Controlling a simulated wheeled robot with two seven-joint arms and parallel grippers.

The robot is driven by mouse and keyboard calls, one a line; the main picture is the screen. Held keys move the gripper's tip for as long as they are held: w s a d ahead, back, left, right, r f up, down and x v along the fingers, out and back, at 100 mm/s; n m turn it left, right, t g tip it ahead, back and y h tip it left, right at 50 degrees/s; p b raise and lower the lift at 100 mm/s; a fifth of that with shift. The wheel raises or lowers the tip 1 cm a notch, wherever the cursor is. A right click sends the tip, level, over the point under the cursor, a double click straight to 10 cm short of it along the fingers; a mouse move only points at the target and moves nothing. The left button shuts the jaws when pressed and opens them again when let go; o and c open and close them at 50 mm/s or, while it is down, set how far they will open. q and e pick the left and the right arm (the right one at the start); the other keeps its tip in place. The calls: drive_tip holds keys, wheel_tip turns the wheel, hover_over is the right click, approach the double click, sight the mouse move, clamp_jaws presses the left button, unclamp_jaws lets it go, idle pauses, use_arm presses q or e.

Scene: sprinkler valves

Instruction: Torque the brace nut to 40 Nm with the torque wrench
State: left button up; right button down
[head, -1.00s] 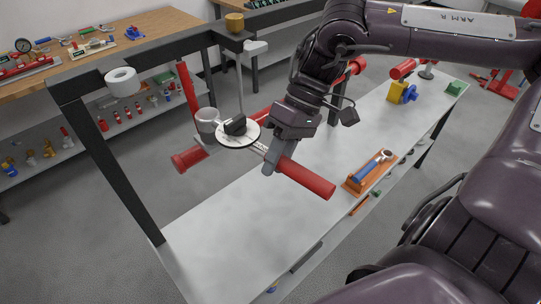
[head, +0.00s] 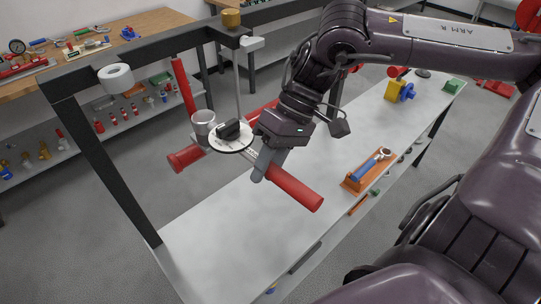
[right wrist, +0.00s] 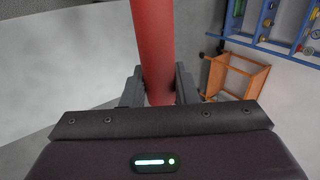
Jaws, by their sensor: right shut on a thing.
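The torque wrench has a long red handle (head: 293,188), which also shows in the right wrist view (right wrist: 153,40). A white disc (head: 228,148) with a black piece on top sits at its far end, against the red pipe (head: 185,158). The disc's marks are too small to read. My right gripper (head: 263,164) is shut on the wrench at the inner end of the handle, with a finger on each side (right wrist: 160,88). The brace nut is hidden under the disc and black piece. A thin grey upright rod (head: 238,85) stands behind them. My left gripper is out of view.
A dark frame (head: 95,150) stands around the pipe at left, carrying a white ring (head: 116,77) and a brass-coloured cup (head: 231,18). The grey bench (head: 230,240) is clear below the wrench. An orange holder (head: 350,183) with a blue-handled tool (head: 372,164) sits at right.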

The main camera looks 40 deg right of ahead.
drive_tip(key=shift+s+a+m+t+b, duration=0.1)
drive_tip(key=shift+a+m+t+b, duration=0.3)
drive_tip(key=shift+a, duration=0.5)
drive_tip(key=shift+a+r, duration=0.1)
drive_tip(key=shift+a, duration=0.05)
drive_tip(key=shift+a+m, duration=0.5)
idle(0.4)
drive_tip(key=shift+a+m+t+p, duration=0.3)
drive_tip(key=shift+a+m+t, duration=0.25)
drive_tip(key=shift+a, duration=0.45)
drive_tip(key=shift+d, duration=0.35)
drive_tip(key=shift+d+n+g+p, duration=0.25)
drive_tip(key=shift+d+n+p, duration=0.05)
drive_tip(key=shift+n, duration=0.05)
drive_tip(key=shift+d+f, duration=0.2)
drive_tip(key=shift+r, duration=0.15)
